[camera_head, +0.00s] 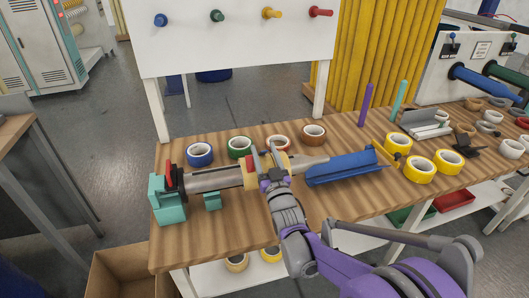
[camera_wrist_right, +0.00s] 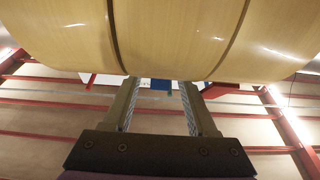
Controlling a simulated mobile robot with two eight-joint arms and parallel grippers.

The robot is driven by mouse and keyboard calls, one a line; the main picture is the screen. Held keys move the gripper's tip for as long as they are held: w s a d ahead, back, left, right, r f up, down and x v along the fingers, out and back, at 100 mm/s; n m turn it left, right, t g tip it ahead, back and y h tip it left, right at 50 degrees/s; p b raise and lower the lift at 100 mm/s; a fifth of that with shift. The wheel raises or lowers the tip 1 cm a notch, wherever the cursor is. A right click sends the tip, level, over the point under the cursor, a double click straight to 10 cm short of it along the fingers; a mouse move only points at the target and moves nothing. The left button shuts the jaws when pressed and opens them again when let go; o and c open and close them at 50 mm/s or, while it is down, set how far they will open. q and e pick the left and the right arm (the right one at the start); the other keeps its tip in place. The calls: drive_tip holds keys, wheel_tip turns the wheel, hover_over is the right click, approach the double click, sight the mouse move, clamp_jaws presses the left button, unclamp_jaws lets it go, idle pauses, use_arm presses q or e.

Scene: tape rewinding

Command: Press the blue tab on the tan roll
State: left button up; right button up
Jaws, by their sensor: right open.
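The tan roll (camera_head: 249,172) sits around a grey metal spindle (camera_head: 213,180) that lies along the wooden bench. In the right wrist view the tan roll (camera_wrist_right: 180,35) fills the top, with dark seams between its bands. A small blue piece, apparently the blue tab (camera_wrist_right: 161,85), shows at its lower edge between my fingers. I cannot make the tab out in the head view. My right gripper (camera_head: 266,156) is open at the roll, its fingers (camera_wrist_right: 158,92) spread either side of the blue piece. Whether they touch the roll is unclear. My left gripper is not in view.
A teal stand (camera_head: 169,208) holds the spindle's left end beside a red part. A blue trough (camera_head: 342,168) lies to the right. Blue (camera_head: 200,154), green (camera_head: 240,147), red and brown tape rolls stand behind. Yellow rolls (camera_head: 419,170) lie further right. The front left bench is clear.

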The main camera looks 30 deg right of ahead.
drive_tip(key=v, duration=1)
drive_tip(key=shift+s, duration=0.4)
drive_tip(key=shift+a+f, duration=0.1)
